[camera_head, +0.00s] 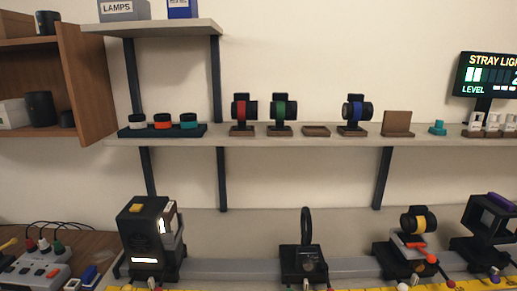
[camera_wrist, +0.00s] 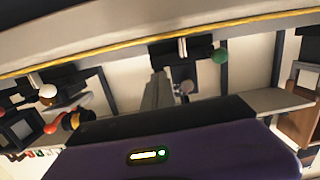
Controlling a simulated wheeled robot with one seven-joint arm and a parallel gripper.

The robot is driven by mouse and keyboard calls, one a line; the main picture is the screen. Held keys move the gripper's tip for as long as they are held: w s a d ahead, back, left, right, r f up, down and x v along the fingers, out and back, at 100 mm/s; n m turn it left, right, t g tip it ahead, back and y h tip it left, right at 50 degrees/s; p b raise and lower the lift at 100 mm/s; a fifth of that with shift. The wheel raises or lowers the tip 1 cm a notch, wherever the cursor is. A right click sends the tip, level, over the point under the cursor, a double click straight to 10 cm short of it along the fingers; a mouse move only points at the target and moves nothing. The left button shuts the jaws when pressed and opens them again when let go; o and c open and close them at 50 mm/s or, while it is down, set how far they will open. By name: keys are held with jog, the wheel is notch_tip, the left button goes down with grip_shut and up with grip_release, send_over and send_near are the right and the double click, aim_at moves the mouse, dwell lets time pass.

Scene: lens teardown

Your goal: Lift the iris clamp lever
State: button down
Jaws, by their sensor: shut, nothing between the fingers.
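A black mount with an upright black ring (camera_head: 306,222) stands mid-rail in the head view; I take it to be the iris mount, but no label confirms this. Small coloured knobs show at its lower front edge, cut by the frame. The wrist view looks upside down. In it a black mount (camera_wrist: 190,50) carries a short white lever (camera_wrist: 182,47) and a green ball knob (camera_wrist: 220,55); I cannot tell which is the clamp lever. My gripper (camera_wrist: 165,122) shows as a purple and black body with a lit strip. It is shut and empty, apart from the mount. Its fingertips are not clear.
A black lamp housing (camera_head: 150,240) stands left on the rail. A yellow-banded lens mount (camera_head: 412,245) and a black frame (camera_head: 490,232) stand right. A shelf (camera_head: 270,139) with lenses runs behind. A yellow strip (camera_head: 230,288) lines the front edge.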

jog(key=shift+m+t+h, duration=0.3)
jog(key=shift+t, duration=0.5)
jog(key=w+r, duration=0.1)
jog(key=r, duration=0.1)
jog(key=w+r, duration=0.2)
jog(key=r, duration=0.1)
jog(key=w+r, duration=0.1)
jog(key=r, duration=0.2)
jog(key=shift+w+d+r, duration=0.25)
jog(key=shift+w+d, duration=0.1)
jog(key=shift+d, duration=0.05)
jog(key=shift+s+a+p, duration=0.15)
jog(key=shift+s+p, duration=0.4)
jog(key=shift+s+a+f+b, duration=0.1)
jog(key=shift+s+f+b, duration=0.2)
jog(key=shift+s, duration=0.55)
jog(key=shift+s+a+f+b, duration=0.1)
jog(key=shift+s+f, duration=0.25)
jog(key=shift+s, duration=0.5)
jog(key=shift+s+a+f+b, duration=0.15)
jog(key=shift+s+f, duration=0.2)
jog(key=shift+s, duration=0.5)
jog(key=shift+d, duration=0.1)
